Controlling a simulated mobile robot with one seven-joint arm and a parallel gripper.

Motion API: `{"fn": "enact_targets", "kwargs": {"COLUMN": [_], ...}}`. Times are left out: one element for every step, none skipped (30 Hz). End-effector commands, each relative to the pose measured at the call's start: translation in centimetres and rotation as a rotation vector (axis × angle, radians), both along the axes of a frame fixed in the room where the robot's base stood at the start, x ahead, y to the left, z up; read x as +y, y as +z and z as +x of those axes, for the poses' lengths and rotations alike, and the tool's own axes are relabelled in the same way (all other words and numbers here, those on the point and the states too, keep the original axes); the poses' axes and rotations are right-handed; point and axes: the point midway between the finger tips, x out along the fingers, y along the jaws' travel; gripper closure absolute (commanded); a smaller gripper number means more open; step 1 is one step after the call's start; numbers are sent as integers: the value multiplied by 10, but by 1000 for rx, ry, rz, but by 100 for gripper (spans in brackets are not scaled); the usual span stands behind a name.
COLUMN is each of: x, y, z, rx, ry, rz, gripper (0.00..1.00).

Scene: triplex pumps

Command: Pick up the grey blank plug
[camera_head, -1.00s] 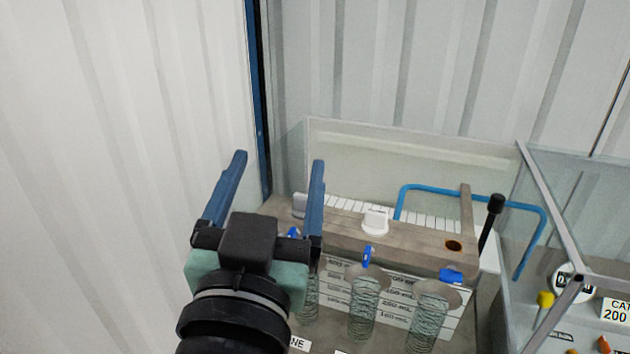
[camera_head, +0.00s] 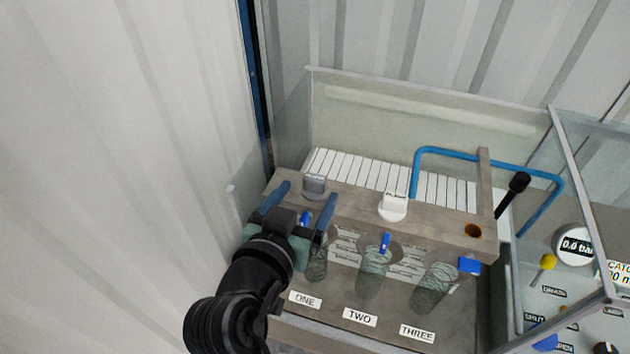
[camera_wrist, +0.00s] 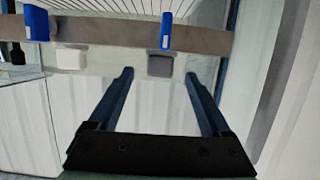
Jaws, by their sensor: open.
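The grey blank plug (camera_head: 314,184) sits upright on the left end of the long brown-grey block (camera_head: 440,229). In the wrist view the grey plug (camera_wrist: 160,66) appears just beyond and between my fingertips. My gripper (camera_head: 308,191) is open, with one blue finger on either side of the plug in the head view. In the wrist view my gripper (camera_wrist: 159,73) is empty. I cannot tell the exact height gap to the plug.
A white plug (camera_head: 393,207) stands to the right on the block, beside an empty hole (camera_head: 473,230). Blue levers (camera_head: 385,242) stick out in front. A blue pipe (camera_head: 450,152) and a black-knobbed lever (camera_head: 518,183) rise at right. Clear panels and a wall close off the back and left.

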Motion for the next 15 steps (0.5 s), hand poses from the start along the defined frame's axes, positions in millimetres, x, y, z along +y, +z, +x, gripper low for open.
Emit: {"fn": "enact_targets", "kwargs": {"x": [-1,-2,-4,-5,-6,-8,-9,-10,-12,-12,-13,-14,-14,-15,-15], "y": [2,2,2,2,2,2,1,-1,-4,-5,-6,-7,-8,-9,-10], "z": [4,6,11,15,19,24,28,31,35,38,41,43,45,46,47], "rx": [0,0,1,1,2,1,1,1,2,0,0,0,0,0,0], "ry": [-1,-1,-2,-2,-2,-1,-2,-2,-2,-1,-1,-1,-1,0,0], "rz": [0,0,-1,-1,-1,-1,0,0,0,0,0,1,1,1,1], "gripper": [18,18,18,18,18,18,18,18,18,18,18,18,18,18,18]}}
